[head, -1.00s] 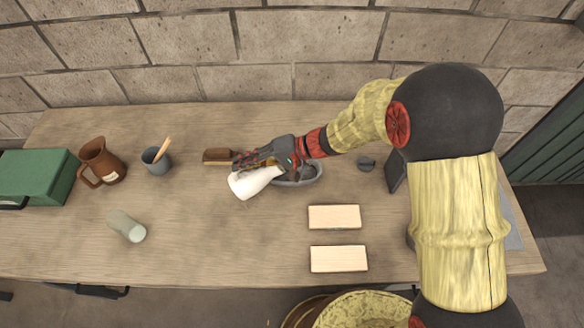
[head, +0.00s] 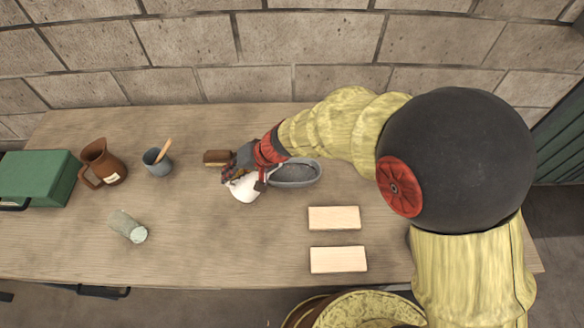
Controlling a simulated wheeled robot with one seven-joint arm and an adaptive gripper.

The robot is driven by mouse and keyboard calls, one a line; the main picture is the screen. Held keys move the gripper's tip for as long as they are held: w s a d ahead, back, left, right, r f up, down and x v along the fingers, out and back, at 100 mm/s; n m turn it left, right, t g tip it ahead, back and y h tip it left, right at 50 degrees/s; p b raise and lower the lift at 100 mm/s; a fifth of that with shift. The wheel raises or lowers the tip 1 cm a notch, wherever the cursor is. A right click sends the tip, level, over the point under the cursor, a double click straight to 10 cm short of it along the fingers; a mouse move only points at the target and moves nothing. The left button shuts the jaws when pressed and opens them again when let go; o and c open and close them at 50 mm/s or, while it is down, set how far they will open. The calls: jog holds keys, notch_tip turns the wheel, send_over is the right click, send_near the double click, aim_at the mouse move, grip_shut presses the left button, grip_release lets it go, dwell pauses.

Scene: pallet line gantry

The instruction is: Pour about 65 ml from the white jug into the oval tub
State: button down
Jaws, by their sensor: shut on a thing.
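The white jug (head: 245,190) is in the middle of the table in the head view. My gripper (head: 236,175) is shut on it, and my fingers and wrist hide its upper part. The jug looks nearly upright; I cannot tell whether it touches the table. The grey oval tub (head: 294,173) stands just right of the jug, with its left end partly behind my wrist. The tub's inside looks dark grey, and I cannot make out any liquid in it.
A brown brush or block (head: 217,157) lies just behind my gripper. Left are a grey cup with a stick (head: 158,164), a brown jug (head: 102,163), a green box (head: 38,178) and a glass on its side (head: 127,227). Two pale boards (head: 334,218) lie front right.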

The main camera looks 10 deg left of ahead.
jog(key=shift+s+a+f+h, duration=0.15)
jog(key=shift+a+f+h, duration=0.05)
jog(key=shift+a+h, duration=0.1)
jog(key=shift+d, duration=0.1)
jog(key=shift+t+p, duration=0.3)
dwell(1.5)
jog(key=shift+s+a+f+h+p, duration=0.1)
jog(key=shift+s+a+h+p, duration=0.35)
jog(key=shift+p, duration=0.45)
jog(key=a+f+t+h+p, duration=0.1)
jog(key=p, duration=0.4)
jog(key=s+f+n+t+h+p, duration=0.1)
jog(key=p, duration=0.4)
jog(key=shift+s+a+f, duration=0.15)
jog(key=shift+a+f, duration=0.1)
jog(key=shift+a, duration=0.15)
jog(key=p, duration=0.2)
jog(key=shift+a+f+t+h+p, duration=0.15)
jog(key=shift+t+h+p, duration=0.15)
jog(key=shift+h+p, duration=0.05)
jog(key=p, duration=0.2)
jog(key=shift+s+a+f+p, duration=0.1)
jog(key=shift+f+p, duration=0.15)
jog(key=shift+p, duration=0.05)
